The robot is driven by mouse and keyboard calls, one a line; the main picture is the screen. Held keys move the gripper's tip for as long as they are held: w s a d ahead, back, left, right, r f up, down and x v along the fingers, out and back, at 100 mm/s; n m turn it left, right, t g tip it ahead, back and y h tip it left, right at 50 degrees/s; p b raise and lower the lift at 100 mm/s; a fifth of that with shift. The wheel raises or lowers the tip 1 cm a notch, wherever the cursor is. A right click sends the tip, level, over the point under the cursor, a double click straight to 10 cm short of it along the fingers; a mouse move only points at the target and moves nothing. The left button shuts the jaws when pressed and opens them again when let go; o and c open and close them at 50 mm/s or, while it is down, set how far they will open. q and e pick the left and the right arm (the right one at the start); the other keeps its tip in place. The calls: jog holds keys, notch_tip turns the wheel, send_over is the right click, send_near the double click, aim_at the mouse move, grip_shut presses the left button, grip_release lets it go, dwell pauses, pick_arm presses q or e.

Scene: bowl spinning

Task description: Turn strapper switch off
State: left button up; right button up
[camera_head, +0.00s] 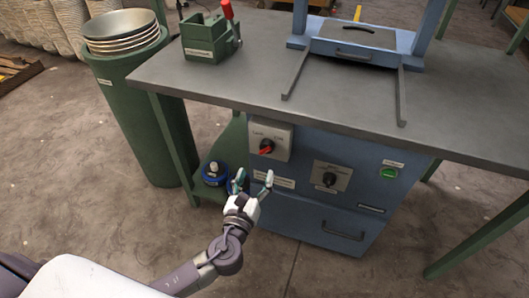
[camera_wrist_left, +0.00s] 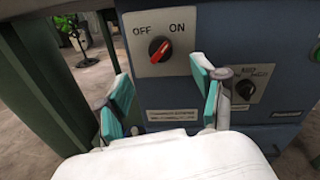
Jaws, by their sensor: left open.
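The strapper is a blue cabinet (camera_head: 313,215) under the grey tabletop. Its red rotary switch (camera_head: 266,147) sits on a light plate at the upper left of the front. In the left wrist view the red switch (camera_wrist_left: 160,49) lies under the words OFF and ON, and its tilt looks toward the ON side. My left gripper (camera_head: 255,181) is in front of the cabinet, just below the switch plate. In the wrist view its teal-padded fingers (camera_wrist_left: 162,93) are apart with nothing between them, below the switch. My right gripper is not in view.
A black knob (camera_head: 329,179) and a green button (camera_head: 389,172) are also on the cabinet front. A green table leg stands left of the cabinet, near a blue round object (camera_head: 214,173). Bowls (camera_head: 122,32) are stacked on a green cylinder at the left. Open floor lies in front.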

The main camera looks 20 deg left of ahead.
aim_at(265, 151)
pick_arm(q)
jog(key=w, duration=0.8)
jog(key=shift+w+a, duration=0.15)
jog(key=shift+w+b, duration=0.3)
jog(key=shift+w, duration=0.35)
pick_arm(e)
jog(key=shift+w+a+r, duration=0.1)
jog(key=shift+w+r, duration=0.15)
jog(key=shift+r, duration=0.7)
pick_arm(q)
jog(key=c, duration=1.1)
jog(key=shift+c, duration=0.2)
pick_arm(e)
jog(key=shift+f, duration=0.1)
